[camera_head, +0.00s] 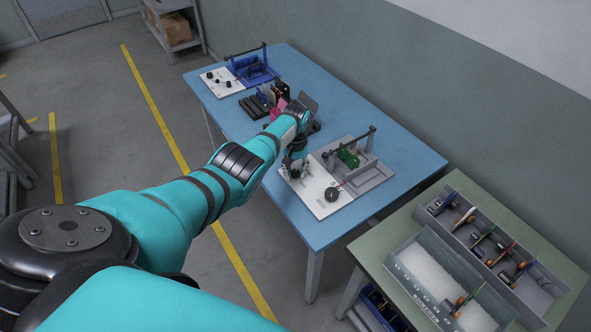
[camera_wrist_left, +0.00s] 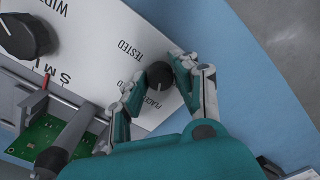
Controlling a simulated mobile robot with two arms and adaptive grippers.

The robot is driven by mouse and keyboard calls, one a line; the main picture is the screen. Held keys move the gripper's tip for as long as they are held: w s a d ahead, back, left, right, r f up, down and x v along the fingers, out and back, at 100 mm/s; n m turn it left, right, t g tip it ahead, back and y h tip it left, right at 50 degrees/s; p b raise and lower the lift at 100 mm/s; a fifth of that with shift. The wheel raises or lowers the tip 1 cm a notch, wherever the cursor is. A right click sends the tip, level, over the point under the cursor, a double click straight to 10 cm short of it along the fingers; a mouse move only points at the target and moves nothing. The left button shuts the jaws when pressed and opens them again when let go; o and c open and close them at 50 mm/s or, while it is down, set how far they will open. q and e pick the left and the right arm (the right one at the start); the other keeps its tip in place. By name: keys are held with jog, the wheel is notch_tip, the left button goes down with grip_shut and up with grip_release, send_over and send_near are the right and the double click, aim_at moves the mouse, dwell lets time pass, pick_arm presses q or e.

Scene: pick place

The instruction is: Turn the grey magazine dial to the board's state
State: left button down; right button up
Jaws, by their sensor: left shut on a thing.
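The grey magazine (camera_head: 374,178) stands on the near right part of the blue table, with a white panel (camera_head: 318,200) on its left. A green board (camera_head: 348,158) sits in it and also shows in the left wrist view (camera_wrist_left: 45,137). My left gripper (camera_wrist_left: 158,74) is shut on a small black dial (camera_wrist_left: 160,77) on the panel, a finger at each side. The label "TESTED" is beside the dial, and another label is partly hidden by a finger. I cannot tell the dial's setting. In the head view my left gripper (camera_head: 294,171) hides the dial. My right gripper is not in view.
A larger black knob (camera_head: 332,194) is on the same panel, by "WIDTH" lettering. A blue magazine (camera_head: 251,69) with its own panel stands at the far table end. Dark racks (camera_head: 256,106) lie between. A green table (camera_head: 455,195) with parts trays is at right.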

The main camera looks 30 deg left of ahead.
aim_at(295, 172)
pick_arm(q)
jog(key=shift+w+r, duration=0.1)
jog(key=shift+r, duration=0.05)
dwell(0.3)
jog(key=c, duration=1)
grip_release()
notch_tip(295, 172, up, 12)
jog(key=shift+f, duration=0.1)
